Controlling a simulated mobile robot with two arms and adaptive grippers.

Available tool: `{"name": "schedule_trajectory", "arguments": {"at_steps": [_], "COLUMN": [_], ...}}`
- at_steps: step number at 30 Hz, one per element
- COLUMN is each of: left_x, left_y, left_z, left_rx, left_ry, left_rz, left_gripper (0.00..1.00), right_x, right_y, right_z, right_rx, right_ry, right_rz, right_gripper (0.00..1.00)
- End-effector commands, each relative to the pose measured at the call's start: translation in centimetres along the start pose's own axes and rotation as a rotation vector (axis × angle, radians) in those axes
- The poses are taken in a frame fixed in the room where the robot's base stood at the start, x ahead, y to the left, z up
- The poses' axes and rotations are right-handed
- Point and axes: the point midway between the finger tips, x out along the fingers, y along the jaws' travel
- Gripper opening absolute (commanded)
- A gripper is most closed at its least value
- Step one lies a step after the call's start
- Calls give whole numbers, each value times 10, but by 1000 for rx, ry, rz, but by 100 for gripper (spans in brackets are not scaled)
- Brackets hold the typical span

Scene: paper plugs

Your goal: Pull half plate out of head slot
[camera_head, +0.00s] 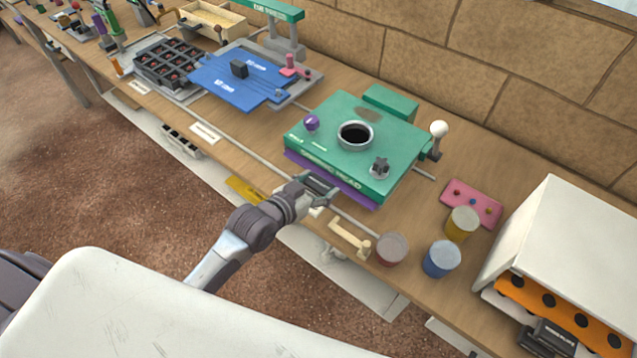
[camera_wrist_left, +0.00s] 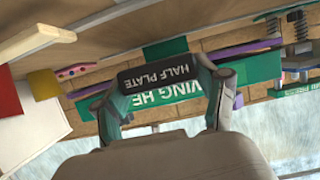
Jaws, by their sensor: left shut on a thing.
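The green head unit (camera_head: 352,150) stands on the bench, with a round metal-rimmed opening (camera_head: 355,135) in its top. A thin purple plate (camera_head: 362,194) shows along its lower front edge. In the left wrist view a dark handle labelled HALF PLATE (camera_wrist_left: 154,78) lies between my fingers, in front of the green front face (camera_wrist_left: 165,50), with purple strips (camera_wrist_left: 243,49) to either side. My left gripper (camera_head: 318,187) is shut on this handle at the front of the head. The slot itself is hidden. My right gripper is not in view.
To the right stand a red-brown cup (camera_head: 391,250), a blue cup (camera_head: 441,259), a yellow cup (camera_head: 462,223), a pink board (camera_head: 472,203) and a large white box (camera_head: 572,245). A blue plate (camera_head: 243,76) lies left of the head. A cream handle (camera_head: 350,238) lies near the front edge.

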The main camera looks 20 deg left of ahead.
Motion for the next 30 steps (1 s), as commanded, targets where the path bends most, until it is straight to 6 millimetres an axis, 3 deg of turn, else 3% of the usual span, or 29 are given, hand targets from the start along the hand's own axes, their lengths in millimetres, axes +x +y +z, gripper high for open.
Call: {"name": "schedule_trajectory", "arguments": {"at_steps": [30], "left_x": [-10], "left_y": [0], "left_z": [5], "left_rx": [1], "left_ry": [-2], "left_rz": [0], "left_gripper": [28], "right_x": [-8], "right_y": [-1], "right_z": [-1], "right_rx": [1], "right_ry": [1], "right_rz": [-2], "right_gripper": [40]}}
